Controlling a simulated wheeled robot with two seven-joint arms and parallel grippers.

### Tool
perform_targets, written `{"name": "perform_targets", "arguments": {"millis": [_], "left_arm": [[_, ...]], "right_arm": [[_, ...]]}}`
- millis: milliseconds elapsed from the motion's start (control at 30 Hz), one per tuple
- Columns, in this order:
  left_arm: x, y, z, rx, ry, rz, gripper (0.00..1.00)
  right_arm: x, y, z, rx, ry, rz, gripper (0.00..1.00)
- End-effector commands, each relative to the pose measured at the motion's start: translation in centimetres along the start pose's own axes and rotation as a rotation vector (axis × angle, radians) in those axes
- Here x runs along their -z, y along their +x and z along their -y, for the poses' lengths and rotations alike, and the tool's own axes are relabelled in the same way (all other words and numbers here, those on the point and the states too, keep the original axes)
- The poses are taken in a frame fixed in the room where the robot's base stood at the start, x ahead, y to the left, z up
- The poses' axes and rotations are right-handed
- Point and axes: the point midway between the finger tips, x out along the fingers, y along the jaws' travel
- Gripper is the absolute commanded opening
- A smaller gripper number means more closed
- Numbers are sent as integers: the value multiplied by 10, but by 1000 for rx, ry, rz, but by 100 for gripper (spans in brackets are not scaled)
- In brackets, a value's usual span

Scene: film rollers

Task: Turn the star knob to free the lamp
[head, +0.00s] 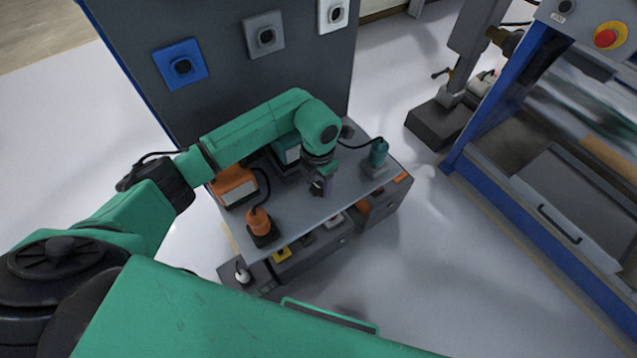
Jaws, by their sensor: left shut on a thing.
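My left arm reaches in from the left over a grey-topped bench (325,222). My left gripper (320,188) points down above the middle of the bench top, near its front part. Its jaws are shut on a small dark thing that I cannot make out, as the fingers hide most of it. I cannot pick out the star knob or the lamp with certainty. My right gripper is out of view.
An orange unit (235,186) is cabled to an orange holder (262,224). A green holder (378,154) stands at the bench's right. A dark panel with blue (180,66), grey (264,36) and white (332,13) square fittings rises behind. A blue-framed machine (560,160) stands right.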

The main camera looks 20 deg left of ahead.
Motion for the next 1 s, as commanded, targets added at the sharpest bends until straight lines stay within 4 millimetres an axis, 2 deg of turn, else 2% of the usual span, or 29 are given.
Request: {"name": "perform_targets", "arguments": {"millis": [1000], "left_arm": [[-1, -2, -1, 1, -953, 5, 0]], "right_arm": [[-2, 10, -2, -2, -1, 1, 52]]}}
